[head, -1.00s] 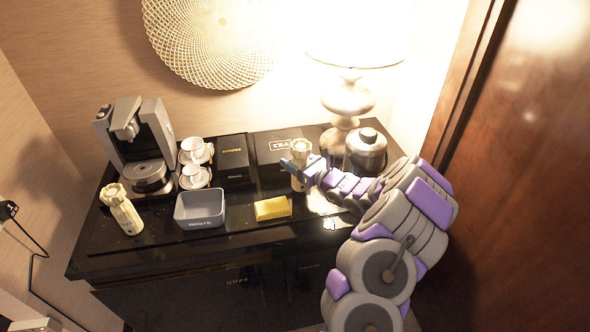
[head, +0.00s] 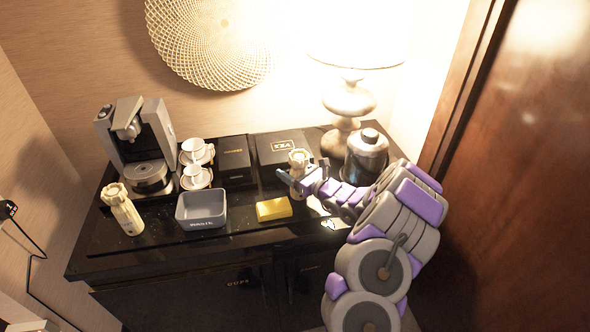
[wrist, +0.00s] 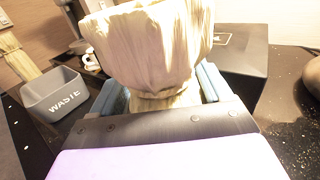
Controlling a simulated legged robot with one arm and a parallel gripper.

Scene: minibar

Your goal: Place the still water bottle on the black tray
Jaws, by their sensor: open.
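A cream bottle (head: 299,158) with a wide ribbed cap stands at the back right, its lower part partly hidden by my gripper (head: 297,180). In the wrist view the same bottle (wrist: 150,45) is very close, between my open blue fingers (wrist: 163,88); I cannot tell if they touch it. A second cream bottle (head: 124,210) stands at the front left, and it shows at the left edge of the wrist view (wrist: 18,58). No label tells which is still water. A flat black tray (head: 160,238) seems to cover much of the dark cabinet top.
A grey waste bin (head: 201,222) and a yellow block (head: 273,209) stand in front. A coffee machine (head: 138,140), cups (head: 196,178) and black boxes (head: 283,147) stand behind. A metal canister (head: 367,150) and lamp (head: 348,103) are close to my arm.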

